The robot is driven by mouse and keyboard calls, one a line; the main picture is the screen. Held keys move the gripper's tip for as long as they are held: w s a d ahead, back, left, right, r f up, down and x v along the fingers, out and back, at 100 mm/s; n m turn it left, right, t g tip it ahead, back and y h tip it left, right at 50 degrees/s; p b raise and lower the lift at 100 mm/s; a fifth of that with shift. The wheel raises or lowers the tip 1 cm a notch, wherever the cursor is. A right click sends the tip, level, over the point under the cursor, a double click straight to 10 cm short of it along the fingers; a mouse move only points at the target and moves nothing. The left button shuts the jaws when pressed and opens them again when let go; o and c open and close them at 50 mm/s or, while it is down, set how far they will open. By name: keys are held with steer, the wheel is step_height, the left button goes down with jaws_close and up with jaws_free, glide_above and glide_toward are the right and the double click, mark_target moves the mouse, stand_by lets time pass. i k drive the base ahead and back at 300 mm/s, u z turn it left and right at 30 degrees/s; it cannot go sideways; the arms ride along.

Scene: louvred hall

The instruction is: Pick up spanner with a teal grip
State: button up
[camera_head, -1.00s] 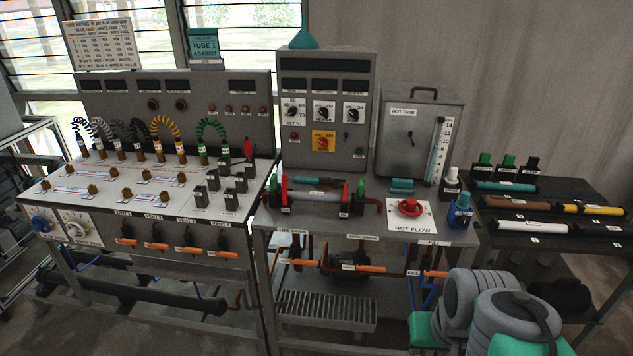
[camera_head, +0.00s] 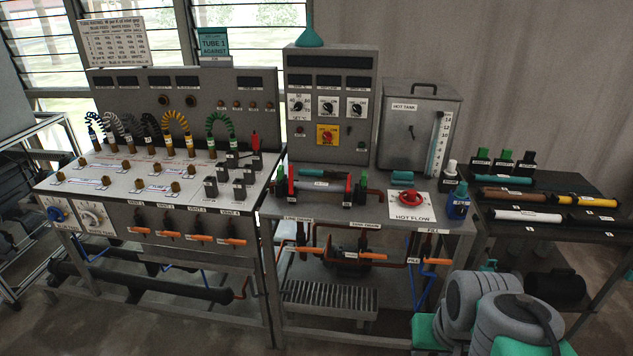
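A thin bar, teal at its left part and grey toward the right (camera_head: 311,172), lies at the back of the middle bench, behind a grey tube held between red and green ends. It looks like the spanner with a teal grip, but it is small and partly hidden by the tube. My folded grey and teal arm shows at the lower right. My gripper cannot be made out in this view, and nothing of mine touches the bar.
The middle bench (camera_head: 290,207) carries a control box (camera_head: 331,115), a hot tank (camera_head: 416,130), a red valve wheel (camera_head: 408,196) and a blue bottle (camera_head: 459,201). A dark table (camera_head: 513,237) with coloured tubes stands right. Bare floor lies in front.

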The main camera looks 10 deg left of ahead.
mark_target(314, 173)
steer(key=z, duration=0.95)
steer(key=k, duration=0.15)
steer(key=u, duration=2.45)
steer(key=i, duration=1.75)
steer(key=z, duration=0.95)
steer(key=i, duration=0.6)
steer(key=z, duration=0.55)
